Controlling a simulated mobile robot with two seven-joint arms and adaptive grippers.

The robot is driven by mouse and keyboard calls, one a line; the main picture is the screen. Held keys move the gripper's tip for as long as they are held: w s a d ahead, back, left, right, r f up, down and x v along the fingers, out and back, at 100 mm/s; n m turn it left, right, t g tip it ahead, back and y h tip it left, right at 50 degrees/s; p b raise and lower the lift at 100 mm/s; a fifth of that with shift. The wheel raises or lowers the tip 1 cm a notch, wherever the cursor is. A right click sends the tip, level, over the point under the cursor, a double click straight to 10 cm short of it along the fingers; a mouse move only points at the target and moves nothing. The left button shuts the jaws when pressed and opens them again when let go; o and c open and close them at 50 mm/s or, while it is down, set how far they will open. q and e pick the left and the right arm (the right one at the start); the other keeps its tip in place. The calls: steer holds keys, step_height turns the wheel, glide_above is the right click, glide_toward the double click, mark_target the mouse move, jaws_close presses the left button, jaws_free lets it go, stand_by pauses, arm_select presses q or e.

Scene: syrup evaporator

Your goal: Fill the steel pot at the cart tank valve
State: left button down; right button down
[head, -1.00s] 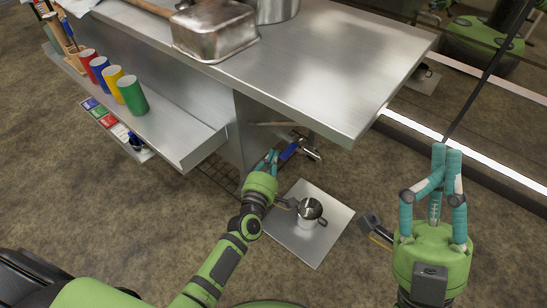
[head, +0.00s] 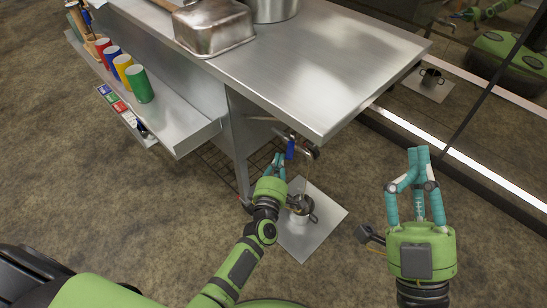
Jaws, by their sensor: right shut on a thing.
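The small steel pot (head: 298,219) stands on a flat grey plate (head: 325,214) on the floor, below the cart tank valve (head: 309,153). A thin pale stream runs from the spout toward the pot's mouth. My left gripper (head: 279,157) is just below and left of the handle, beside the stream; whether it touches the handle or how wide its fingers stand I cannot tell. My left wrist hides part of the pot's left side. My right gripper (head: 418,157) is raised right of the cart, fingertips together; what it grips is hidden.
The steel cart top (head: 300,60) overhangs the valve, with a rectangular pan (head: 213,30) on it. Several coloured cups, including a green one (head: 141,86), stand on the side shelf (head: 180,120). Reflective panels (head: 470,90) line the right. Floor is clear around the plate.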

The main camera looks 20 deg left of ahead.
arm_select(q)
steer(key=shift+d, duration=0.5)
arm_select(e)
steer(key=shift+w+d+f+h, duration=0.1)
steer(key=shift+w+f+h, duration=0.2)
steer(key=shift+w+f, duration=0.05)
arm_select(q)
steer(key=shift+d, duration=0.1)
